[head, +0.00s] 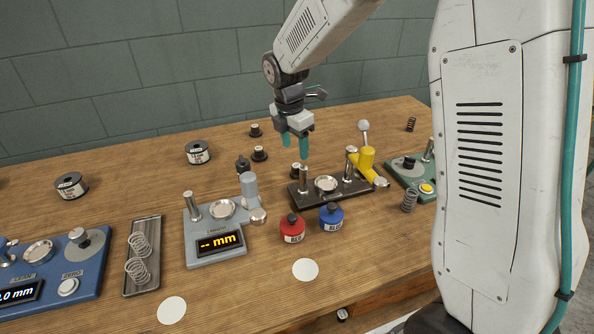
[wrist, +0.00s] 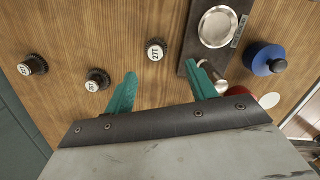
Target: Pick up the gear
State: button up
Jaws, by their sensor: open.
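Three dark toothed gears with white labelled tops stand on the wooden table. In the wrist view, one gear marked 27T (wrist: 155,50) stands just ahead of the space between my fingertips, beside a dark plate. A second gear (wrist: 97,80) is left of my left finger, and a third gear (wrist: 33,65) is at the far left. In the head view, two of them, a farther gear (head: 255,131) and a nearer gear (head: 259,154), show left of my gripper. My gripper (head: 295,148), with teal fingers (wrist: 165,72), is open and empty above the table.
The dark fixture (head: 345,196) with post, dish and yellow handle is close to my gripper. Red (head: 292,228) and blue (head: 331,216) jars stand before it. Spools (head: 198,152) sit at the back.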

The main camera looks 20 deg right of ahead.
aim_at(296, 165)
jog(key=shift+n, duration=0.3)
jog(key=f, duration=0.5)
jog(key=w+d+f, duration=0.1)
jog(key=f, duration=0.2)
jog(key=shift+w+f, duration=0.1)
jog(key=shift+f, duration=0.15)
jog(key=c, duration=1.2)
